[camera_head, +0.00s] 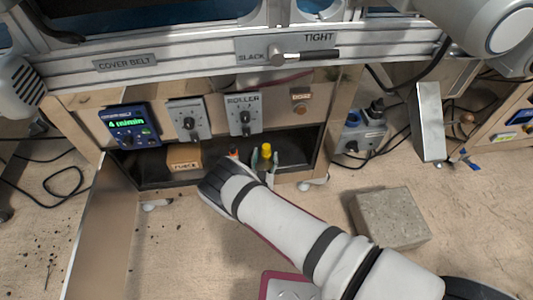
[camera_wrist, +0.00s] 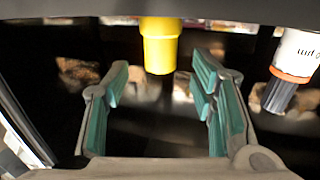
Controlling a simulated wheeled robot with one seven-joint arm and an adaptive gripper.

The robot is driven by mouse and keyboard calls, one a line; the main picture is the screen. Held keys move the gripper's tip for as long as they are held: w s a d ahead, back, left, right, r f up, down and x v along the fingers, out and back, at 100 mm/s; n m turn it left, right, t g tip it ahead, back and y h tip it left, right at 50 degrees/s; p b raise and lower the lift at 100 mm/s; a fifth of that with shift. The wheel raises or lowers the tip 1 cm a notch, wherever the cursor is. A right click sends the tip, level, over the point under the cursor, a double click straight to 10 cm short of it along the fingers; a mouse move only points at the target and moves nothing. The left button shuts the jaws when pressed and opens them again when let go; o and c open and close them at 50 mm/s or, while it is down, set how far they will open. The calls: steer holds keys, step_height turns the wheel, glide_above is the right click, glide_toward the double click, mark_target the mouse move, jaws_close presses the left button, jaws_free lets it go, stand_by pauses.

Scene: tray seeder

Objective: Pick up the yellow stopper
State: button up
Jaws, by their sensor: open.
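The yellow stopper (camera_head: 266,150) stands in the dark shelf recess of the seeder cabinet in the head view. My gripper (camera_wrist: 160,80) is open and empty, with teal pads on both fingers. In the head view my arm reaches from the lower right to the shelf, and the fingers are partly hidden.
A white object with an orange band and dark tip (camera_wrist: 292,65) is close by my right finger. A small box (camera_head: 184,157) sits further left on the shelf. Control dials (camera_head: 243,115) and a green display (camera_head: 130,125) are above. A stone block (camera_head: 390,218) lies on the floor at right.

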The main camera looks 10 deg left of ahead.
mark_target(266, 151)
steer(key=w+b, duration=0.2)
steer(key=w, duration=0.3)
steer(key=shift+a, duration=0.1)
jaws_close()
